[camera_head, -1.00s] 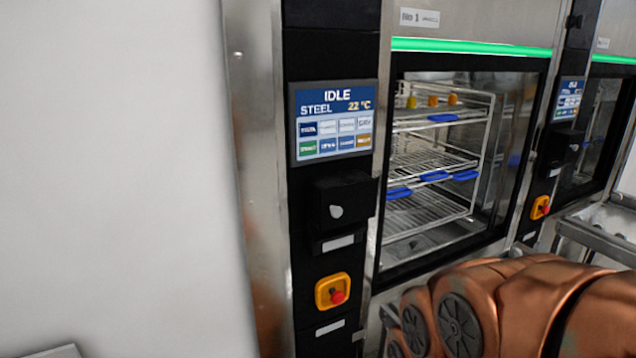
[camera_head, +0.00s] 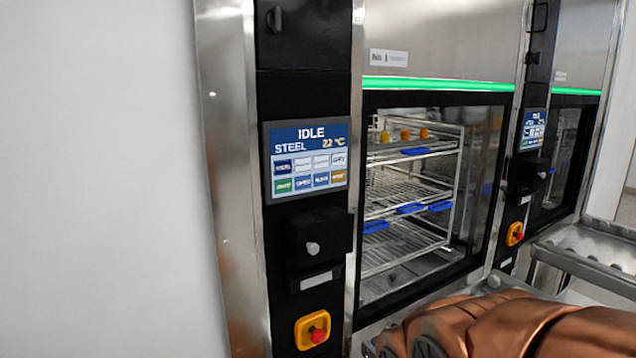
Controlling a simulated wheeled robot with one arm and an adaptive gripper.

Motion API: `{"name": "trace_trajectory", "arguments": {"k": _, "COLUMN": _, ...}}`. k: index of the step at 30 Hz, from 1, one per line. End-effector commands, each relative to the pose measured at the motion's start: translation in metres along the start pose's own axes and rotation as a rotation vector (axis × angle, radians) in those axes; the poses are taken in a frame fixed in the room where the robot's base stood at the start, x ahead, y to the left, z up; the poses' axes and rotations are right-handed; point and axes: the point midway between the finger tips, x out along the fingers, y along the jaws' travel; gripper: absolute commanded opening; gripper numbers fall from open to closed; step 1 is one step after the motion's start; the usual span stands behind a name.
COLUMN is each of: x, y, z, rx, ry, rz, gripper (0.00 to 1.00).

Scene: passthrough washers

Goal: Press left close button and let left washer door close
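The left washer's control screen (camera_head: 309,158) is on a black panel and reads IDLE, STEEL, 22 °C, above two rows of small buttons. The button labels are too small to read surely, so I cannot tell which one is close. The left washer's window (camera_head: 478,215) shows a wire rack (camera_head: 405,205) inside with blue clips and yellow-orange pieces on top. I cannot tell surely whether glass covers this opening. My copper-coloured arm shows at the bottom right, below the washer opening. My gripper is not in view.
A yellow box with a red emergency button (camera_head: 313,329) is low on the panel, below a black box with a knob (camera_head: 313,248). The right washer's screen (camera_head: 533,130) and a metal roller table (camera_head: 590,250) are at the right. A blank wall fills the left.

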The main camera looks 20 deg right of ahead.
Motion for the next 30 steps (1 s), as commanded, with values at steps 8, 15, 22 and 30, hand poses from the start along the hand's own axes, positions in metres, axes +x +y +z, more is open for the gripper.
{"name": "trace_trajectory", "arguments": {"k": 8, "x": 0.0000, "y": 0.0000, "z": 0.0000, "rx": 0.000, "ry": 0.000, "rz": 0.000, "gripper": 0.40}}
{"name": "trace_trajectory", "arguments": {"k": 15, "x": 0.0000, "y": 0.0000, "z": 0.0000, "rx": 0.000, "ry": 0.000, "rz": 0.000, "gripper": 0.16}}
{"name": "trace_trajectory", "arguments": {"k": 22, "x": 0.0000, "y": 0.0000, "z": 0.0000, "rx": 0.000, "ry": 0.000, "rz": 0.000, "gripper": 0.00}}
{"name": "trace_trajectory", "arguments": {"k": 30, "x": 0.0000, "y": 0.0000, "z": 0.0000, "rx": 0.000, "ry": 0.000, "rz": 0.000, "gripper": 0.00}}
